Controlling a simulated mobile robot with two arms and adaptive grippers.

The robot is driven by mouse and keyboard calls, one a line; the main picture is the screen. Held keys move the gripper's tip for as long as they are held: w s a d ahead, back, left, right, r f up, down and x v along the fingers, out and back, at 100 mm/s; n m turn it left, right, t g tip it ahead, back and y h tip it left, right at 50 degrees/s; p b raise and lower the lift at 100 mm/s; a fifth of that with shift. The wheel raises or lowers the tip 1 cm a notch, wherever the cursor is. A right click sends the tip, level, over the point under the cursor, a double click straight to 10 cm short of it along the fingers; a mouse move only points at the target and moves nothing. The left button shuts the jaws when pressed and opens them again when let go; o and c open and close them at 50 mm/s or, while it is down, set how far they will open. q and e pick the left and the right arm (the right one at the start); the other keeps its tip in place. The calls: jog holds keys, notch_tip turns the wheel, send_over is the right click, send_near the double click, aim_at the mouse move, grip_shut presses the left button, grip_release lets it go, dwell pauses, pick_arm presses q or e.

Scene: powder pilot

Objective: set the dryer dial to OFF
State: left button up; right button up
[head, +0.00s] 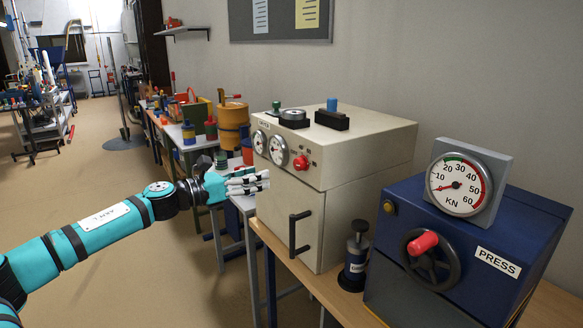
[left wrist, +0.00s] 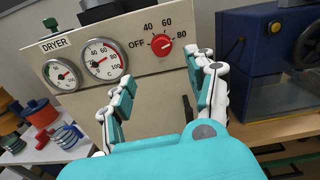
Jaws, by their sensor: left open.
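The dryer (head: 345,155) is a cream cabinet with a handled door, standing on a bench. Its dial is a red knob (head: 301,162) on the upper front panel, right of two round gauges. The left wrist view shows the red knob (left wrist: 161,45) with OFF at its left and 40, 60 and 80 around the top to the right. My left gripper (head: 257,182) is open and empty in front of the panel, below and left of the knob. In the left wrist view its spread fingers (left wrist: 166,78) point toward the panel, apart from the knob. My right gripper is out of view.
A blue press (head: 470,250) with a gauge and handwheel stands at the right. A small dark bottle-like tool (head: 355,255) stands between it and the dryer. The dryer's black door handle (head: 293,232) sticks out below the panel. Open floor lies at the left.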

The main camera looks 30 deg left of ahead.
aim_at(296, 165)
pick_arm(q)
jog(key=p+x, duration=0.3)
jog(key=x, duration=0.2)
jog(key=p+x, duration=0.3)
jog(key=x, duration=0.2)
jog(key=shift+d+r, duration=0.15)
jog(key=shift+r, duration=0.1)
jog(key=shift+w+d+f+p, duration=0.2)
jog(key=shift+w+p, duration=0.1)
jog(key=shift+w, duration=0.2)
jog(key=c, duration=1.1)
jog(key=shift+c, duration=0.2)
